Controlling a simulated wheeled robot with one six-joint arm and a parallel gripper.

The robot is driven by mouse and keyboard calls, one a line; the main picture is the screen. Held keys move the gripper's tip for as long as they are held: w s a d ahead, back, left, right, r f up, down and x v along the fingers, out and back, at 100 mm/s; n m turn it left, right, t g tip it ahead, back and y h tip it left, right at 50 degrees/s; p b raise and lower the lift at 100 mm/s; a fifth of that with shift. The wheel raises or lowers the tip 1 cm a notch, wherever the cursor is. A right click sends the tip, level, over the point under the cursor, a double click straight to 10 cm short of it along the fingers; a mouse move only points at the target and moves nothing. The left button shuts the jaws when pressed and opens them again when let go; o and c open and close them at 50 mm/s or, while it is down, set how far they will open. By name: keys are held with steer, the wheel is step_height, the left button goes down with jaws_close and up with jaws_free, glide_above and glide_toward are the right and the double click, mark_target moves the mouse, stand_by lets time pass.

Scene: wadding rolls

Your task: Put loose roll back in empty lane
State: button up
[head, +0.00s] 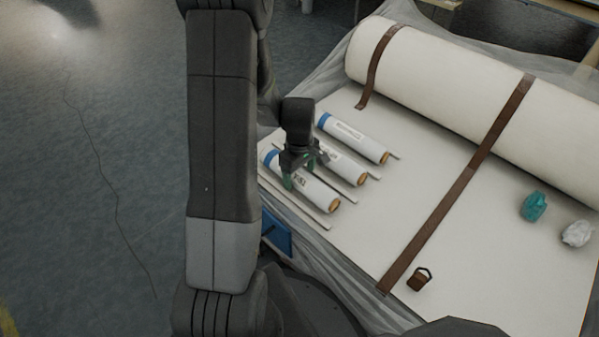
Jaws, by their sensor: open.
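Three white rolls with blue bands at one end and tan cores at the other lie side by side on a white padded surface. The near roll (316,193) lies between two thin rails. The middle roll (346,168) is partly hidden by my gripper, and the far roll (352,138) is mostly in plain view. My gripper (305,170) is open and low over the near roll, with its green-tipped fingers apparently either side of it. I cannot tell whether they touch it. All three visible lanes have a roll in them.
A large white bolster (450,90) lies along the back, with brown straps (455,195) across it and the surface. A teal crumpled piece (534,206), a white crumpled piece (577,233) and a small brown tag (419,280) lie at right. The middle surface is clear.

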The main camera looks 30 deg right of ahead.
mark_target(300, 170)
step_height(300, 170, up, 13)
steer(key=p, duration=0.4)
steer(key=shift+f, duration=0.15)
step_height(300, 170, down, 14)
steer(key=b, duration=0.5)
steer(key=shift+r, duration=0.2)
steer(key=shift+r+p, duration=0.4)
steer(key=shift+r, duration=0.25)
